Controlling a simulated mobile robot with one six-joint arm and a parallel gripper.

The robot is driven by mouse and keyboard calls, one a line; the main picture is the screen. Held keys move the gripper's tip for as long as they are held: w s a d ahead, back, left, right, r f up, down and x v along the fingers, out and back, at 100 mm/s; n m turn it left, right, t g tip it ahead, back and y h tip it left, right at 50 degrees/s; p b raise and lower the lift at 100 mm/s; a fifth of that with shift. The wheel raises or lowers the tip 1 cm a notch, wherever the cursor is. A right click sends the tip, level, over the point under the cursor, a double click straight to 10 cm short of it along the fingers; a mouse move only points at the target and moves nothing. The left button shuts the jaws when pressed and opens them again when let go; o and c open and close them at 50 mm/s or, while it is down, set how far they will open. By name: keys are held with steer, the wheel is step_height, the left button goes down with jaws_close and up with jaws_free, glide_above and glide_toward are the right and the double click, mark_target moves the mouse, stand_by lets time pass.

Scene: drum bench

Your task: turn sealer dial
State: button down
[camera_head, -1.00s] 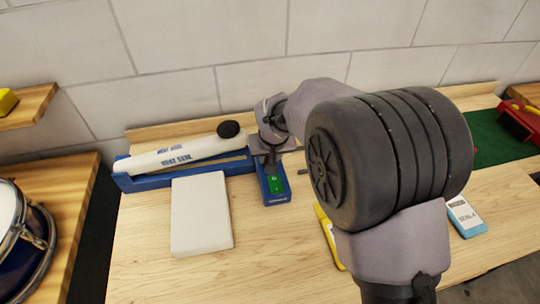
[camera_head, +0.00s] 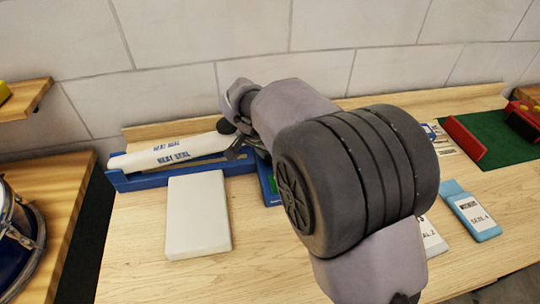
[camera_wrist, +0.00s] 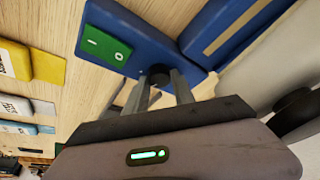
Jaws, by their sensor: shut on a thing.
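The heat sealer (camera_head: 140,182) has a blue base and a long white arm (camera_head: 165,157) lettered "HEAT SEAL". It lies at the back left of the bench. The wrist view shows its blue end (camera_wrist: 150,25) with a green I/O switch (camera_wrist: 107,46). The small black dial (camera_wrist: 158,71) sits on the blue body near the switch. My gripper (camera_wrist: 160,84) has one finger on each side of the dial and is shut on it.
A white block (camera_head: 198,217) lies in front of the sealer. A blue packet (camera_head: 470,212), a green mat (camera_head: 490,140) and a red block (camera_head: 464,138) are on the right. A wooden shelf (camera_head: 28,95) and a drum (camera_head: 15,225) stand at the left.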

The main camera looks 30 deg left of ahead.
stand_by(0.5)
steer(key=c, duration=1.1)
jaws_free()
steer(key=p+v, duration=0.6)
steer(key=v, duration=1.1)
steer(key=shift+s+a+r, duration=0.1)
steer(key=shift+a+r, duration=0.1)
